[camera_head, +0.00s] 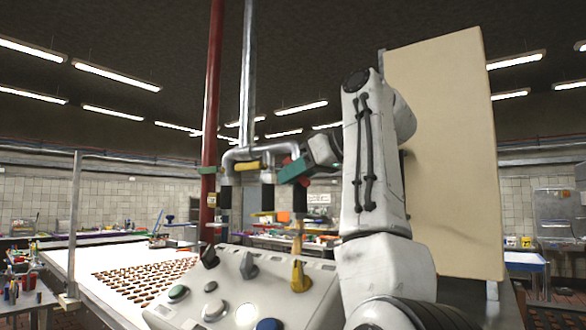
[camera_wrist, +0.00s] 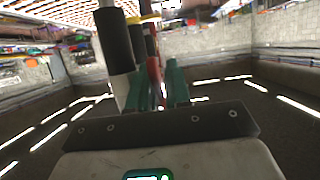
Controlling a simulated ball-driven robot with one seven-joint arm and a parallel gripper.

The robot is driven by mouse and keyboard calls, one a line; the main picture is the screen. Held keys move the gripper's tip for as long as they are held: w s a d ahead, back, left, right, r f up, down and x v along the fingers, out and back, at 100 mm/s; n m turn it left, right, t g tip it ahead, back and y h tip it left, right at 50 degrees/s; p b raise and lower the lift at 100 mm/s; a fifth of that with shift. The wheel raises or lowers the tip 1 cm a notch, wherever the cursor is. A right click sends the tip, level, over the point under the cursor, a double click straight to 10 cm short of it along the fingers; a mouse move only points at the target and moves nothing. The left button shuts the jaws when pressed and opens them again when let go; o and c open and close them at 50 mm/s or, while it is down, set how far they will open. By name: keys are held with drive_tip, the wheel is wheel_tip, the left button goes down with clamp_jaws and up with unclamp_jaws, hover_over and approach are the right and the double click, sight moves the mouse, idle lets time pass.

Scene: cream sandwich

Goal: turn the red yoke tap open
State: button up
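My gripper (camera_head: 293,170), with green fingers, is at the right end of the grey overhead pipework in the head view. In the wrist view the fingers (camera_wrist: 156,84) stand apart with a gap between them, and a red upright shape (camera_wrist: 154,72) shows through it. I cannot tell whether that shape is the tap or the red pipe behind. A yellow handle (camera_head: 248,165) and a green handle (camera_head: 208,170) sit on the pipework to the left of my gripper.
A red upright pipe (camera_head: 212,90) stands at left. Black-sleeved outlets (camera_head: 267,197) hang below the pipework; one shows close by in the wrist view (camera_wrist: 114,42). A pale control panel (camera_head: 232,290) with knobs lies below, beside a white conveyor (camera_head: 90,262) of biscuits.

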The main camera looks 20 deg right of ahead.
drive_tip(key=shift+w+a+f, duration=0.1)
drive_tip(key=shift+w, duration=0.05)
clamp_jaws()
drive_tip(key=shift+f+t+b, duration=0.1)
drive_tip(key=shift+t+b, duration=0.2)
drive_tip(key=shift+b, duration=0.1)
drive_tip(key=t+y+b, duration=0.1)
drive_tip(key=b, duration=0.1)
drive_tip(key=t+y+b, duration=0.1)
drive_tip(key=b, duration=0.1)
drive_tip(key=w+t+y+b, duration=0.1)
drive_tip(key=t+b, duration=0.1)
drive_tip(key=shift+a+f+y, duration=0.3)
drive_tip(key=shift+a, duration=0.1)
drive_tip(key=shift+w+a+r+t+y+b, duration=0.1)
drive_tip(key=shift+w+r+t+y+b, duration=0.1)
drive_tip(key=shift+t+y+b, duration=0.4)
drive_tip(key=shift+w+a+r+t+y+b, duration=0.1)
drive_tip(key=shift+w+t+y+b, duration=0.15)
drive_tip(key=shift+t, duration=0.55)
drive_tip(key=shift+s, duration=0.1)
